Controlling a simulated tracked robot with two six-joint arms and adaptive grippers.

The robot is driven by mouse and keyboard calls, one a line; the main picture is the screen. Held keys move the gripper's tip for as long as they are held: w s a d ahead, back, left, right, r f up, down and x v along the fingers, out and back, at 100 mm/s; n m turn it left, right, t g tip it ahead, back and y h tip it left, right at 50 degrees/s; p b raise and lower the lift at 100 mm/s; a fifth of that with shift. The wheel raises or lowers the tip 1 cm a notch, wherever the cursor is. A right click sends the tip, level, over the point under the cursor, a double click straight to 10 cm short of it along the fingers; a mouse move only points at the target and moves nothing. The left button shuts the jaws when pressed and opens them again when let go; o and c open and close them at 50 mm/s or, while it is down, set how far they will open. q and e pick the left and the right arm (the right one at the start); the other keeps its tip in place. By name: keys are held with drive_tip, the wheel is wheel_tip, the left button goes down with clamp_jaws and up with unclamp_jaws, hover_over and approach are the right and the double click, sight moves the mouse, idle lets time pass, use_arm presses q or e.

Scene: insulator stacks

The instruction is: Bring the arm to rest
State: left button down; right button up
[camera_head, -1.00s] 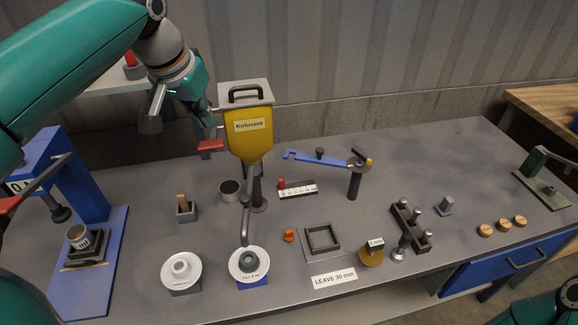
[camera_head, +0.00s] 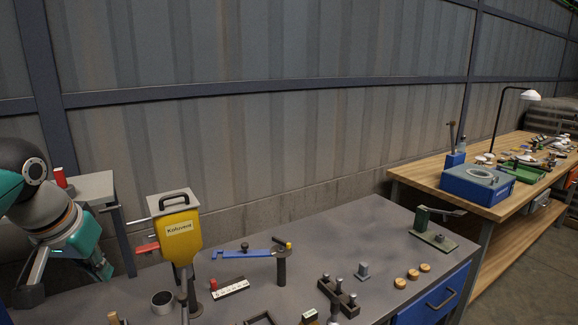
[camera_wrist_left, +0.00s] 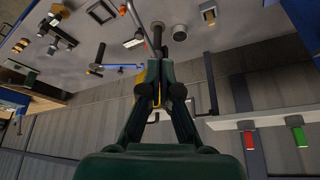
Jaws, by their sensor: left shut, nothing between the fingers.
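My left arm comes in at the lower left of the head view, with its left gripper (camera_head: 104,270) raised to the left of the yellow Koluvent hopper (camera_head: 180,238). In the left wrist view the two dark fingers (camera_wrist_left: 158,68) are together with nothing between them. The hopper shows there only partly, behind the fingers. My right gripper is in neither current view.
The grey bench (camera_head: 345,232) holds a blue lever arm (camera_head: 248,252), a grey cup (camera_head: 162,302) and several wooden discs (camera_head: 413,274). A small shelf (camera_head: 92,188) stands behind my left wrist. A wooden bench (camera_head: 430,172) with a blue box is at right.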

use_arm(q)
drive_tip(key=s+d+f+g, duration=0.1)
drive_tip(key=d+f+g, duration=0.1)
drive_tip(key=f, duration=0.8)
drive_tip(key=s+d+f+m+g+h, duration=0.1)
drive_tip(key=d+f+g, duration=0.15)
drive_tip(key=f, duration=0.85)
drive_tip(key=s+d+f+g, duration=0.1)
drive_tip(key=f+g, duration=0.1)
drive_tip(key=f, duration=0.8)
drive_tip(key=s+d+f+n+t+h, duration=0.1)
drive_tip(key=s+d+f, duration=0.5)
drive_tip(key=s+f, duration=0.2)
drive_tip(key=s+d+f+n+t+h, duration=0.1)
drive_tip(key=s+d+f, duration=0.5)
drive_tip(key=f, duration=0.7)
drive_tip(key=shift+s+d+f+n+h, duration=0.25)
drive_tip(key=shift+s+d+n+h, duration=0.25)
drive_tip(key=shift+s, duration=0.45)
